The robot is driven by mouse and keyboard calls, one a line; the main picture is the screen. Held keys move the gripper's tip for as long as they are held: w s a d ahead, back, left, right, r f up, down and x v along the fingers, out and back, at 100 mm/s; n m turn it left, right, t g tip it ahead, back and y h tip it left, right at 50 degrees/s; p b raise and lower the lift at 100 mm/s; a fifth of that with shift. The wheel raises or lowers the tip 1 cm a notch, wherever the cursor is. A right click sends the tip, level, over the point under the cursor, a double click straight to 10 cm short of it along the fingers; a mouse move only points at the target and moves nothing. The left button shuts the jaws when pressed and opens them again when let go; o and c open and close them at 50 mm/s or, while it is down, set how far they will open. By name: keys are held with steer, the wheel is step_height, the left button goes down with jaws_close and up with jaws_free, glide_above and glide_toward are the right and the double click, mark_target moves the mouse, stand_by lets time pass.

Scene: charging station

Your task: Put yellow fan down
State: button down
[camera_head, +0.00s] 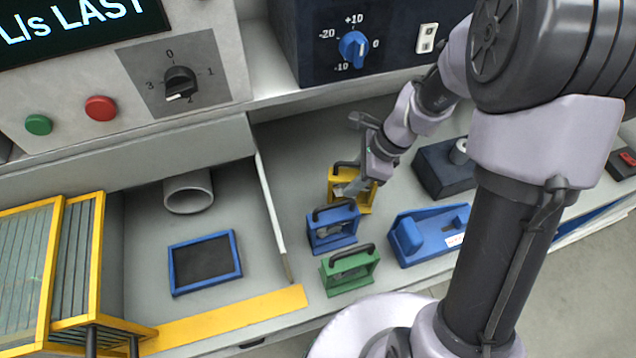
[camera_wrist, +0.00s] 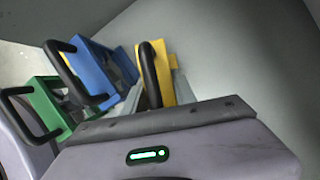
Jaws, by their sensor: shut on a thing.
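The yellow fan (camera_head: 364,198) is a small yellow-framed block with a black handle, behind the blue fan on the grey bench. My gripper (camera_head: 357,185) is shut on the yellow fan, reaching it from the upper right. In the wrist view, the yellow fan (camera_wrist: 168,72) and its black handle show just beyond the gripper body, which hides its lower part. I cannot tell whether its base touches the bench.
The blue fan (camera_head: 333,230) and green fan (camera_head: 350,271) stand in a row in front of the yellow one. A blue tool (camera_head: 428,237) lies to the right. A thin divider wall (camera_head: 268,205) is on the left, with a blue-framed dark pad (camera_head: 205,262) beyond it.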

steer(key=a+b, duration=0.1)
steer(key=a, duration=0.1)
steer(key=a+f+b, duration=0.1)
steer(key=a, duration=0.2)
steer(key=w+a+b, duration=0.1)
steer(key=a, duration=0.2)
steer(key=shift+f, duration=0.25)
steer(key=shift+d, duration=0.15)
steer(key=c, duration=1)
jaws_free()
